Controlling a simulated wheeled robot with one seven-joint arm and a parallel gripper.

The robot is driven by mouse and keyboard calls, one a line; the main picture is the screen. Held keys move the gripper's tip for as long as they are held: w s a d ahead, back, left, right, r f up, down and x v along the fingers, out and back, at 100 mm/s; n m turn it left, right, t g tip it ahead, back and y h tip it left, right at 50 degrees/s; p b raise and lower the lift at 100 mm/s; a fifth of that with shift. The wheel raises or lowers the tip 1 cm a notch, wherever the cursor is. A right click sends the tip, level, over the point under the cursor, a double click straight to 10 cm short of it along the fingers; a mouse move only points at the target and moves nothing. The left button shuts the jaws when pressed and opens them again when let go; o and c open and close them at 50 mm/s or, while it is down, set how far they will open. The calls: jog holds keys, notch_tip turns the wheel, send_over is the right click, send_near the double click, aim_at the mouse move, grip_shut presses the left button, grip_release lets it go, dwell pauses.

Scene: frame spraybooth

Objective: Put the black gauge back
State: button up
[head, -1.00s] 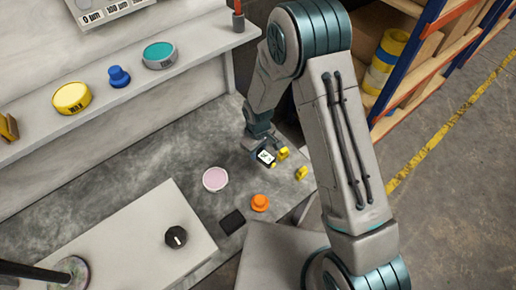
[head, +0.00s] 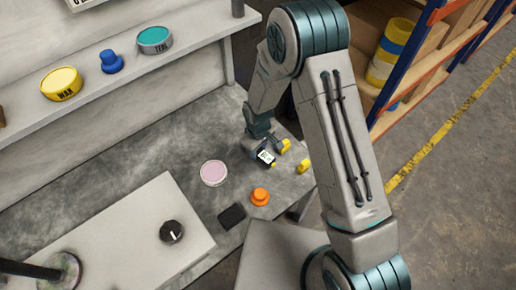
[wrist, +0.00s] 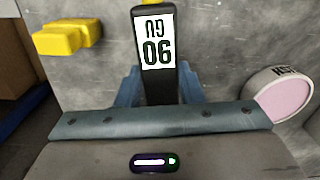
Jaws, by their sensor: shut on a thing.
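The black gauge (head: 265,157) is a small dark block with a white label. In the wrist view the gauge (wrist: 157,85) stands between the blue-grey fingers, and its label reads "90" with letters, upside down. My gripper (wrist: 160,92) is shut on it. In the head view my gripper (head: 257,145) is low over the right end of the grey bench (head: 125,195), partly hidden by its own wrist. I cannot tell whether the gauge touches the bench. A flat black square (head: 231,216) lies on the bench nearer the front.
A pink-topped tin (head: 213,173), an orange knob-shaped thing (head: 260,196) and yellow pieces (head: 304,166) are close to my gripper. A shelf behind holds a wax tin (head: 61,83), a blue stopper (head: 112,62) and a teal tin (head: 155,40). A pale box (head: 130,235) stands at front left.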

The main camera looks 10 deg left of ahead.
jog(key=shift+f+b, duration=0.6)
jog(key=shift+f, duration=0.1)
jog(key=o, duration=1.1)
jog(key=shift+r, duration=0.1)
jog(key=shift+o, duration=0.2)
jog(key=shift+r, duration=0.1)
notch_tip(320, 180, up, 14)
jog(key=p, duration=0.1)
jog(key=shift+f, duration=0.2)
